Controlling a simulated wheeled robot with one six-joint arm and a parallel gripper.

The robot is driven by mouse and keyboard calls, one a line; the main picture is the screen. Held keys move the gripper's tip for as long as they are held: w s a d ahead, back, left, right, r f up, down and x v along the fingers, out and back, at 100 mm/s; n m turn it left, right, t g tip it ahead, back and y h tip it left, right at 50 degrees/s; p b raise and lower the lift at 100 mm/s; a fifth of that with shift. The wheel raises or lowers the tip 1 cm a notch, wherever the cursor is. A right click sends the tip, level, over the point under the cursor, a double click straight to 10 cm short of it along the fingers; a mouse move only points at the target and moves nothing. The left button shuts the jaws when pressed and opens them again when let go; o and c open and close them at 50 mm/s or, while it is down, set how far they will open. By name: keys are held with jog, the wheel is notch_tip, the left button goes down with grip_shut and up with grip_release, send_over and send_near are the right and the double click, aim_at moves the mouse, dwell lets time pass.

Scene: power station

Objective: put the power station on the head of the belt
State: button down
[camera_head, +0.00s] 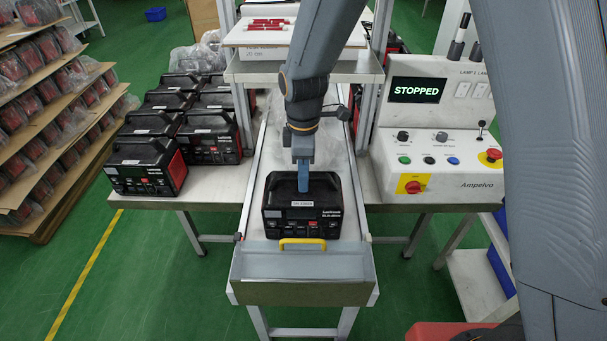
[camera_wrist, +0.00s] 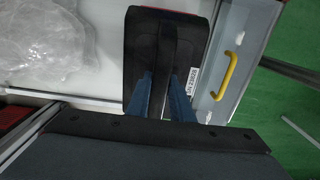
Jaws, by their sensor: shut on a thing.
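A black power station (camera_head: 302,212) with a front panel of small sockets is at the near end of the conveyor belt (camera_head: 258,166), upright, in the head view. It looks as if it rests on the belt, but its underside is hidden. My gripper (camera_head: 303,183) comes down from above and is shut on its top handle. In the wrist view the power station (camera_wrist: 160,60) shows from above, with the blue fingers of my gripper (camera_wrist: 165,92) on either side of its handle. A white label shows at its edge.
Several other power stations (camera_head: 146,165) stand on the table at left. A control box (camera_head: 440,140) at right reads STOPPED. A yellow handle (camera_head: 303,242) is on the belt's end plate. A shelf (camera_head: 300,70) spans the belt behind. Clear plastic (camera_wrist: 45,38) lies behind the power station.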

jog(key=c, duration=1.6)
grip_release()
jog(key=shift+o, duration=0.2)
notch_tip(320, 180, up, 12)
jog(key=b, duration=0.4)
jog(key=s+d+f+m, duration=0.2)
jog(key=s+d+m, duration=0.1)
jog(key=d+m, duration=0.3)
jog(key=s+d+f+m+t, duration=0.1)
jog(key=s+d+f+m, duration=0.2)
jog(key=d+m, duration=0.3)
jog(key=s+d+f+m, duration=0.2)
jog(key=s+d+m, duration=0.3)
jog(key=d, duration=0.6)
jog(key=shift+s+d+f+m, duration=0.2)
jog(key=shift+f+m, duration=0.2)
jog(key=shift+m, duration=0.4)
jog(key=shift+w, duration=0.1)
